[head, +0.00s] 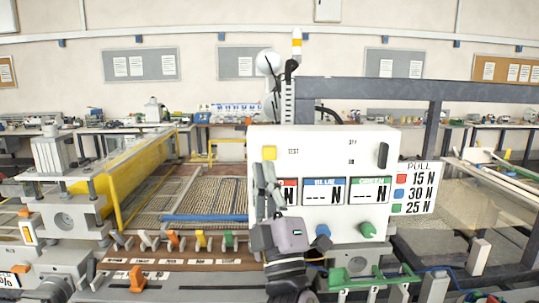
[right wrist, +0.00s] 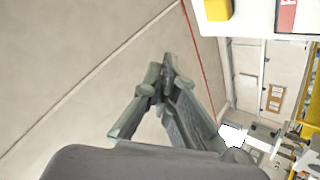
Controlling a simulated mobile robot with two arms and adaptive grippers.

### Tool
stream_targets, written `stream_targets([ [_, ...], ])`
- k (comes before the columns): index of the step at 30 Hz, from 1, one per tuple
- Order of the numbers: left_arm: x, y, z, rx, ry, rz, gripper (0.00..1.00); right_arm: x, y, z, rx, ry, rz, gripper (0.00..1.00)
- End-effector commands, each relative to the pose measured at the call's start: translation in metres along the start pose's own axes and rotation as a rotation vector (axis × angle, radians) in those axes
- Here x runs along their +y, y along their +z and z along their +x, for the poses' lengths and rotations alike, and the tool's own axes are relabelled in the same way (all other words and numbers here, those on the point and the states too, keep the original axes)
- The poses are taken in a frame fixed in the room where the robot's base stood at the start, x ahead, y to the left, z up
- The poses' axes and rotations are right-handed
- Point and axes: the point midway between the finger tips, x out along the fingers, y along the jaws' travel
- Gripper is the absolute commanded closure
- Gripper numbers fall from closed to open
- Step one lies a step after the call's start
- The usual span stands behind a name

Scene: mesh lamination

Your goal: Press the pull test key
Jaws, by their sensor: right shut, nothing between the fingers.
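A white test panel (head: 325,142) stands in the middle of the head view. The yellow key (head: 269,153), beside the word TEST, is at its upper left. My right gripper (head: 266,170) is shut and empty, pointing up in front of the panel. Its fingertips are just below the yellow key in the picture; I cannot tell the gap in depth. In the right wrist view the shut fingertips (right wrist: 166,68) show apart from the yellow key (right wrist: 217,9) at the top. The blue display (head: 325,191) and green display (head: 369,190) read dashes; my fingers partly hide the red one.
A pull sign (head: 415,187) lists red 15 N, blue 30 N, green 25 N. A black switch (head: 383,155) is at the panel's right. A blue knob (head: 323,231) and a green knob (head: 367,230) sit low on it. Mesh (head: 190,190) and coloured clamps lie left.

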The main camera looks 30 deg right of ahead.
Motion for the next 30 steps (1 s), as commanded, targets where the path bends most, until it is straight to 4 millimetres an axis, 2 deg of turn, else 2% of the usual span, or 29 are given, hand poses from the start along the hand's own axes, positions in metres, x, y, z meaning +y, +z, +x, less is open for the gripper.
stream_targets([
  [9, 0.0, 0.001, 0.006, 0.0, 0.0, 0.0, 0.6, -0.023, 0.024, 0.032, -0.001, 0.001, -0.002, 1.0],
  [15, 0.0, 0.001, 0.012, 0.0, 0.0, 0.001, 0.6, -0.034, 0.035, 0.046, -0.001, 0.001, 0.002, 1.0],
  [30, 0.0, 0.001, 0.013, 0.0, 0.0, 0.001, 0.6, -0.038, 0.039, 0.053, -0.002, 0.0, 0.001, 1.0],
])
